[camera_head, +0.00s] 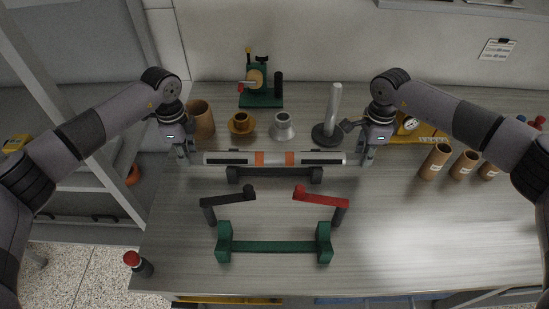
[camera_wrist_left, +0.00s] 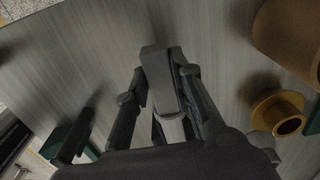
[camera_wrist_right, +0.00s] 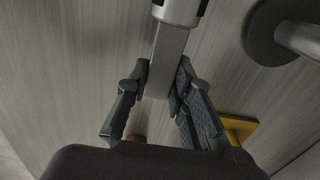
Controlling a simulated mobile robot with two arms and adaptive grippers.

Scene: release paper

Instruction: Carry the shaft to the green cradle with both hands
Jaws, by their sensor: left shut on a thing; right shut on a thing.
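The shaft (camera_head: 274,158) is a long silver bar with dark sections and orange bands, lying level across the head view. My left gripper (camera_head: 187,158) is shut on its left end; the left wrist view shows that end (camera_wrist_left: 160,75) between the fingers. My right gripper (camera_head: 363,158) is shut on its right end, and the right wrist view shows this end (camera_wrist_right: 168,50) between the fingers. A black cradle (camera_head: 274,175) is just under the shaft; I cannot tell whether they touch. The green cradle (camera_head: 273,246) stands empty nearer the front, with an upright at each end.
A black crank arm (camera_head: 228,203) and a red one (camera_head: 320,197) stand between the cradles. Behind the shaft are a brown cup (camera_head: 201,120), flanged parts (camera_head: 241,123) and a silver post (camera_head: 332,110). Brown tubes (camera_head: 435,161) stand at right. The front right table is clear.

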